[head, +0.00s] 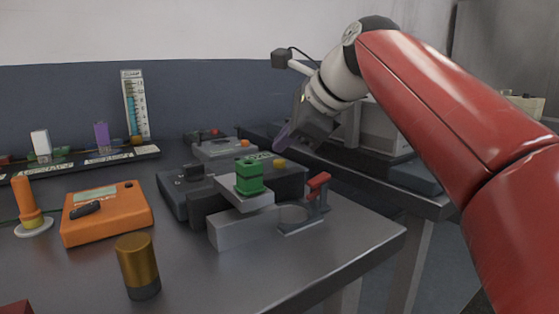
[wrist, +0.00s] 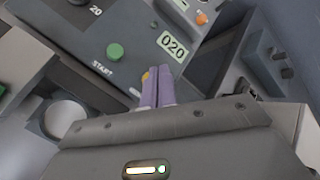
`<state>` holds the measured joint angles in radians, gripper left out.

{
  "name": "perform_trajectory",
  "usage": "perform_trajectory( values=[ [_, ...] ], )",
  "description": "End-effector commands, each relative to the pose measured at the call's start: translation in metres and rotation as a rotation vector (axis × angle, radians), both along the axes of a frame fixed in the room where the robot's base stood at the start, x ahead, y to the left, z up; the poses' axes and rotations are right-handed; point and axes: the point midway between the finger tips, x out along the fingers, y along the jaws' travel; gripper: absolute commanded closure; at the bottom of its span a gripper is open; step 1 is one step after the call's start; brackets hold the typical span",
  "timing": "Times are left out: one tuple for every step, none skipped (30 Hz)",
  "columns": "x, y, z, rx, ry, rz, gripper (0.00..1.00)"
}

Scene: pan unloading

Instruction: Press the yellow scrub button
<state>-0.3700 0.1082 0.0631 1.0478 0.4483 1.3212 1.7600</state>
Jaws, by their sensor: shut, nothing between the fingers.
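The yellow button (head: 279,163) sits on top of a dark grey machine (head: 291,182) near the back of the table. In the wrist view, a sliver of the yellow button (wrist: 146,77) shows beside my fingertips, which hide the rest. My gripper (head: 281,141) has purple fingers pressed together and empty, and it appears above the button in the head view. The fingers also show shut in the wrist view (wrist: 158,75). A green START button (wrist: 115,52) and a display reading 020 (wrist: 173,47) are on the same panel. I cannot tell whether the fingers touch the button.
A green part (head: 249,177) stands on a light block in front of the machine. A red-topped stand (head: 318,182) is to its right. An orange box (head: 106,212) and a brass cylinder (head: 138,262) stand left. A grey device with an orange button (head: 224,149) is behind.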

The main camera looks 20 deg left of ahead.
Motion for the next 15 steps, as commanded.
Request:
perform_trajectory(
  values=[
    [0.0000,0.0000,0.0000,0.000,0.000,0.000,1.00],
    [0.0000,0.0000,-0.0002,0.000,0.000,0.000,1.00],
    [0.0000,-0.0001,-0.0005,0.000,0.000,0.000,1.00],
    [0.0000,-0.0001,-0.0011,0.000,0.000,0.000,1.00],
    [0.0000,0.0000,-0.0019,0.000,0.000,0.000,1.00],
    [0.0000,-0.0001,-0.0033,0.000,0.000,0.000,1.00],
    [0.0000,-0.0001,-0.0043,0.000,0.000,0.000,1.00],
    [-0.0001,-0.0002,-0.0053,0.000,0.000,0.000,1.00],
    [-0.0001,-0.0002,-0.0067,0.000,0.000,0.000,1.00],
    [-0.0001,-0.0002,-0.0077,0.000,0.001,0.001,1.00],
    [-0.0002,-0.0001,-0.0084,0.000,0.001,0.001,1.00],
    [-0.0001,-0.0001,-0.0088,0.000,0.001,0.001,1.00],
    [-0.0001,-0.0001,-0.0088,0.000,0.001,0.001,1.00],
    [-0.0001,0.0000,-0.0087,0.000,0.001,0.001,1.00],
    [-0.0001,-0.0001,-0.0086,0.000,0.001,0.001,1.00]
  ],
)
